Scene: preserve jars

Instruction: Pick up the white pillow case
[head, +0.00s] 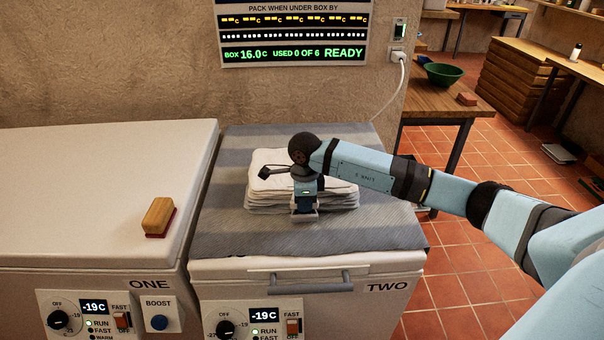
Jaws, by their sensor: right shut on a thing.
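A stack of folded white cloths (335,195), which looks like the white pillow case with others, lies on a grey striped blanket (390,238) on top of the freezer marked TWO. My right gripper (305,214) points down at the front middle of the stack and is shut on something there. The gripper hides that part of the stack, and I cannot tell how many layers it holds. My left gripper is not in view.
Freezer ONE (90,185) stands at the left with a wooden brush (159,217) on its lid. A display board (292,35) hangs on the wall behind. A white cable (396,95) runs down from a socket. A wooden table with a green bowl (443,73) stands at the back right.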

